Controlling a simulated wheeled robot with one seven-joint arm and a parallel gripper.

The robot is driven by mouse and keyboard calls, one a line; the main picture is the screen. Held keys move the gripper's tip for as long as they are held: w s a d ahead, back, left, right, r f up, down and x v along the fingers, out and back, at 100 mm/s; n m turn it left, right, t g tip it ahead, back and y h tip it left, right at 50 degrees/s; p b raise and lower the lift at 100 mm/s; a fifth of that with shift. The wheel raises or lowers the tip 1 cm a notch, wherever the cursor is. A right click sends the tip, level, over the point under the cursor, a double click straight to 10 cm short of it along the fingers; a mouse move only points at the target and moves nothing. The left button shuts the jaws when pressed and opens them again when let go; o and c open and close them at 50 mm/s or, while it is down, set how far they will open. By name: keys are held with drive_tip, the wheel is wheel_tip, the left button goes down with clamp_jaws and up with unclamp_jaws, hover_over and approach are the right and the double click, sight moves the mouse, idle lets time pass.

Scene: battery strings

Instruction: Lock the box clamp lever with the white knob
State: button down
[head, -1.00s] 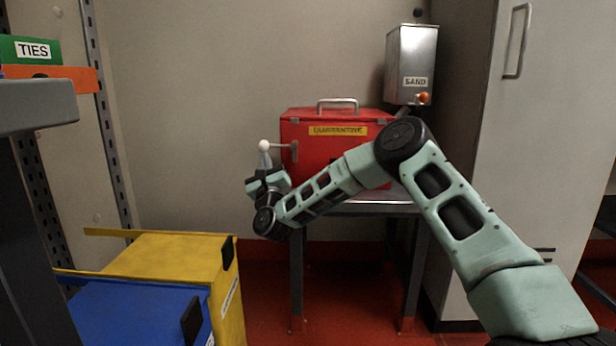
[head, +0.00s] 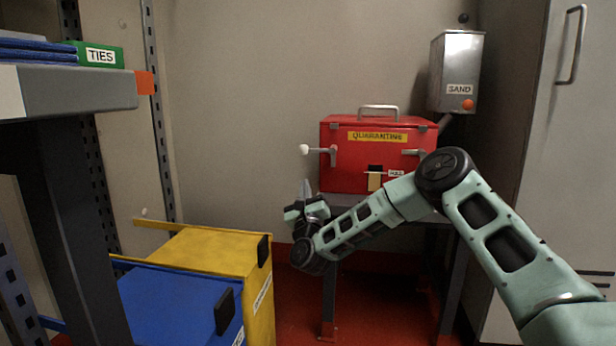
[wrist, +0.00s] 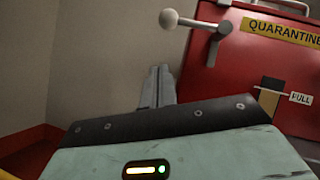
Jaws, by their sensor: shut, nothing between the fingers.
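The red quarantine box (head: 345,166) stands on a metal table, with a yellow label on its front. The clamp lever with the white knob (head: 304,149) is at its upper left; the lever points left, out past the box's side. The white knob also shows in the wrist view (wrist: 169,18), at the top, with the lever's arm running right to its pivot. My gripper (head: 305,187) is below the knob and left of the box, fingers pointing up. In the wrist view its fingers (wrist: 158,85) are together and empty, apart from the knob and the box.
A second lever (head: 412,153) is on the box's right front, and a carry handle (head: 378,107) on its lid. A yellow bin (head: 210,250) and a blue bin (head: 180,306) stand at lower left, near my gripper. A grey shelf (head: 80,92) is at left. A sand dispenser (head: 455,70) hangs at right.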

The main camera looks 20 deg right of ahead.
drive_tip(key=p+v, duration=0.1)
drive_tip(key=v, duration=0.5)
drive_tip(key=shift+a+f+p, duration=0.25)
drive_tip(key=shift+p, duration=0.15)
drive_tip(key=shift+w, duration=0.1)
